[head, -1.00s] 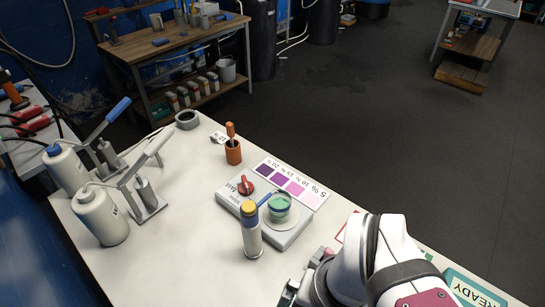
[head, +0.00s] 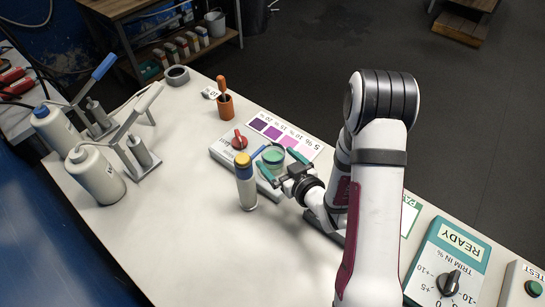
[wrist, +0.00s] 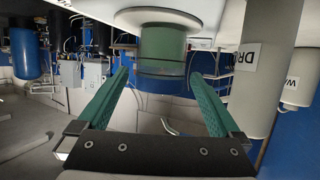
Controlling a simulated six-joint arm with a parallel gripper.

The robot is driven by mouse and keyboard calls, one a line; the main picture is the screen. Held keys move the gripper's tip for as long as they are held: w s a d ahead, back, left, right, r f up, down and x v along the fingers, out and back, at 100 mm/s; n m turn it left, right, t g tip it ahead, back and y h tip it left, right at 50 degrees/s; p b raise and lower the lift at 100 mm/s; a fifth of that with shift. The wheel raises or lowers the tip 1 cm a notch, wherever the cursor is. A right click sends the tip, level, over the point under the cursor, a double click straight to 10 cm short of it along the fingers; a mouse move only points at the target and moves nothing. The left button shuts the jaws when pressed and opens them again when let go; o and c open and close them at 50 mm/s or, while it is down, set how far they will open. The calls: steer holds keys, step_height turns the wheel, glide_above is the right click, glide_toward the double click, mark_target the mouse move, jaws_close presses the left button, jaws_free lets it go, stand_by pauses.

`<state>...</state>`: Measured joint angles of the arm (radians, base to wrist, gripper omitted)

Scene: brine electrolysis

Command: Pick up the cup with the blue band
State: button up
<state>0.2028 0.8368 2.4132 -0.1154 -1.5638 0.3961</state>
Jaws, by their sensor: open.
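A small cup with green in it (head: 273,157) stands on a round pad of the grey hotplate-like device. In the wrist view the cup (wrist: 163,50) appears upside down at top centre, with a clear wall, a green body and a bluish edge at its lower end in the picture. In the wrist view the gripper (wrist: 160,85) has one finger on each side of the cup's line, with gaps on both sides. Whether the fingertips reach past the cup is unclear.
A bottle with a yellow and blue cap (head: 245,182) stands close in front of the cup. A red knob (head: 239,141) sits on the device's left. Purple colour cards (head: 285,135) lie behind. White jugs (head: 95,175) stand left. The table's front middle is clear.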

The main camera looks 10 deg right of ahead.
mark_target(269, 150)
steer(key=x, duration=0.5)
steer(key=shift+w+a+f, duration=0.15)
steer(key=shift+w+a, duration=0.05)
steer(key=shift+w, duration=0.1)
steer(key=c, duration=1.4)
steer(key=shift+c, duration=0.8)
